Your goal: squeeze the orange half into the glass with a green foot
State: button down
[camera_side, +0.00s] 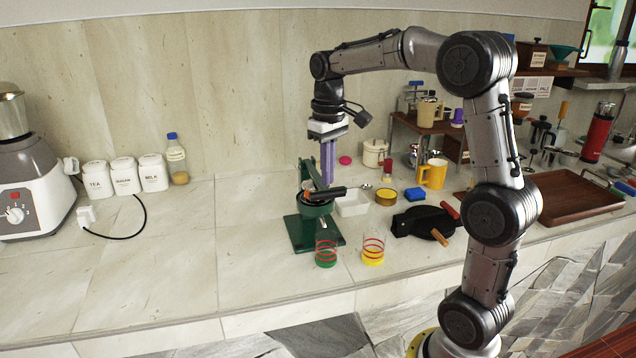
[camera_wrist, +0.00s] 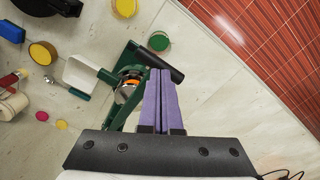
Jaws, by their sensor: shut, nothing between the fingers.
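My gripper (camera_side: 327,183) points straight down, its purple fingers together and empty, just above the green juicer (camera_side: 305,228). In the wrist view the closed fingers (camera_wrist: 160,75) reach over the juicer (camera_wrist: 111,78). The juicer's black-gripped lever (camera_side: 325,194) lies low across its cup. A small patch of orange (camera_wrist: 131,82) shows at the cup, perhaps the orange half; most of it is hidden. The glass with a green foot (camera_side: 326,256) stands upright at the juicer's front. It shows in the wrist view (camera_wrist: 158,42) beyond the fingers.
A yellow-footed glass (camera_side: 373,253) stands to the right of the green-footed one. A white bin (camera_side: 352,206), a yellow-rimmed bowl (camera_side: 386,196) and a black appliance (camera_side: 420,222) sit right of the juicer.

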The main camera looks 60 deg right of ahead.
jog(key=shift+f, duration=1.15)
dwell(3.4)
jog(key=shift+r, duration=0.1)
jog(key=shift+r, duration=3.65)
jog(key=shift+a, duration=0.1)
jog(key=s+a+r+n+t, duration=0.2)
jog(key=s+a+r, duration=0.2)
jog(key=s+a, duration=0.5)
jog(key=s+a+f+n+t, duration=0.1)
jog(key=s+a+f+t, duration=0.2)
jog(key=s+a+f, duration=0.3)
notch_tip(320, 180, down, 5)
jog(key=s, duration=0.3)
jog(key=shift+t, duration=0.3)
